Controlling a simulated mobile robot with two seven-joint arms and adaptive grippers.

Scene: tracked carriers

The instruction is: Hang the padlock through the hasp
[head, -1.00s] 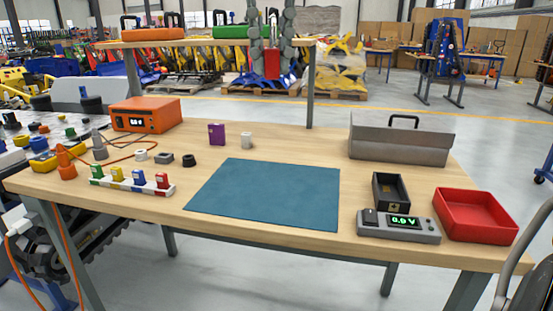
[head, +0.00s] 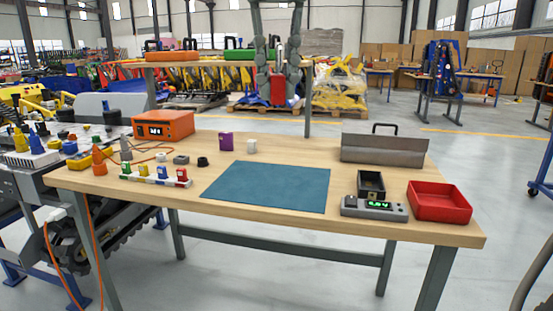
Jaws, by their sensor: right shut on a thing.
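My right gripper (head: 278,88) hangs down into the top middle of the head view, its two grey jointed fingers on either side of a red padlock (head: 278,92). It is shut on the padlock, which looks upright, with a grey part above the red body. The padlock shows in front of the back shelf, well above the bench top. I cannot make out a hasp. My left gripper is not in view.
A raised shelf (head: 200,64) stands behind.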

